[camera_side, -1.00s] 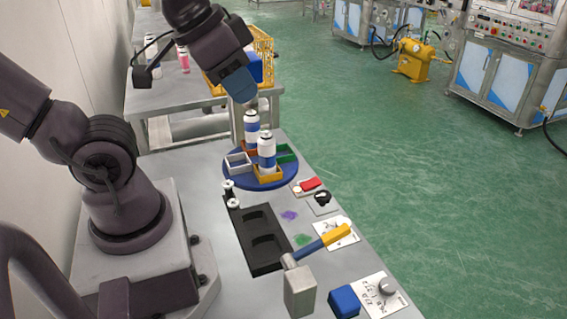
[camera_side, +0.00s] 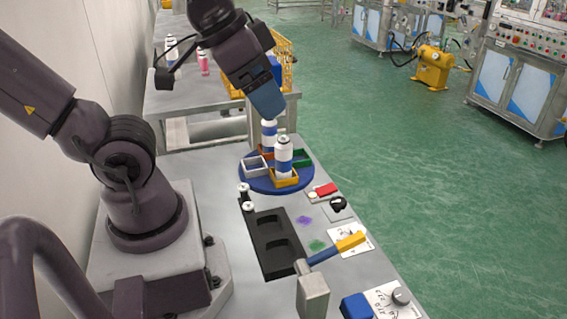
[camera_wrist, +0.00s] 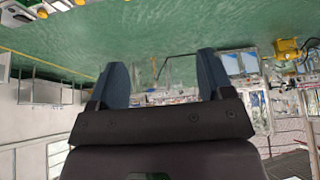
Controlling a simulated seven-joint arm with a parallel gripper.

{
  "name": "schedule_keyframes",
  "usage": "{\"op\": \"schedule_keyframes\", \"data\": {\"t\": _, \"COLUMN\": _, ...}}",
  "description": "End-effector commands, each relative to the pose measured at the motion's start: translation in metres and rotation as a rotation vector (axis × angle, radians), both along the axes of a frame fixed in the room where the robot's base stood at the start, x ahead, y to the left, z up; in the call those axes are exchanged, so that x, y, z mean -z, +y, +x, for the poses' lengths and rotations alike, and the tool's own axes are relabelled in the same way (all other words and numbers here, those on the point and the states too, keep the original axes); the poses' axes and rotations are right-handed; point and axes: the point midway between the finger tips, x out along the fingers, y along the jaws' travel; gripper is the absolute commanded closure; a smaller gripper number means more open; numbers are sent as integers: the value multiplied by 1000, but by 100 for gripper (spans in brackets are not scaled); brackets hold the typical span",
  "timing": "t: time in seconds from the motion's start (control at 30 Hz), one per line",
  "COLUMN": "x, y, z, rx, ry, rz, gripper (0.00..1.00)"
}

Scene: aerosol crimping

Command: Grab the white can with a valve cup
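Two white cans with blue bands stand upright on a round blue turntable (camera_side: 250,180) in the side view. The front can (camera_side: 283,158) sits in a yellow-orange holder (camera_side: 285,180) and has a dark-and-grey top, perhaps a valve cup. The rear can (camera_side: 269,135) stands behind it, partly covered, its top close to my gripper. My gripper (camera_side: 268,108) points down just above the rear can; I cannot tell whether it touches. In the wrist view my gripper (camera_wrist: 162,75) has its two blue fingers wide apart with nothing between them. No can shows there.
Small white (camera_side: 255,165) and green (camera_side: 302,158) bins share the turntable. A yellow crate (camera_side: 287,65) stands on the table behind.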

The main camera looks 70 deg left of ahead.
Motion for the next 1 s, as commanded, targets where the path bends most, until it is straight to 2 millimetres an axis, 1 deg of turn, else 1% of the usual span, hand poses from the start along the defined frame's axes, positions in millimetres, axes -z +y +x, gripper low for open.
{"op": "schedule_keyframes", "data": {"t": 0.27, "x": 0, "y": 0, "z": 0, "rx": 2, "ry": 0, "rz": 0, "gripper": 23}}
{"op": "schedule_keyframes", "data": {"t": 0.37, "x": 8, "y": -3, "z": 2, "rx": 13, "ry": 38, "rz": 0, "gripper": 23}}
{"op": "schedule_keyframes", "data": {"t": 0.47, "x": 26, "y": -6, "z": 7, "rx": 27, "ry": 133, "rz": 0, "gripper": 23}}
{"op": "schedule_keyframes", "data": {"t": 0.57, "x": 52, "y": -5, "z": 14, "rx": 54, "ry": 269, "rz": 29, "gripper": 23}}
{"op": "schedule_keyframes", "data": {"t": 0.6, "x": 64, "y": -3, "z": 16, "rx": 69, "ry": 332, "rz": 54, "gripper": 23}}
{"op": "schedule_keyframes", "data": {"t": 0.67, "x": 82, "y": 1, "z": 17, "rx": 95, "ry": 428, "rz": 101, "gripper": 23}}
{"op": "schedule_keyframes", "data": {"t": 0.8, "x": 120, "y": 16, "z": 16, "rx": 166, "ry": 651, "rz": 233, "gripper": 23}}
{"op": "schedule_keyframes", "data": {"t": 0.87, "x": 135, "y": 24, "z": 15, "rx": 202, "ry": 746, "rz": 299, "gripper": 23}}
{"op": "schedule_keyframes", "data": {"t": 1.0, "x": 167, "y": 46, "z": 10, "rx": 299, "ry": 966, "rz": 469, "gripper": 23}}
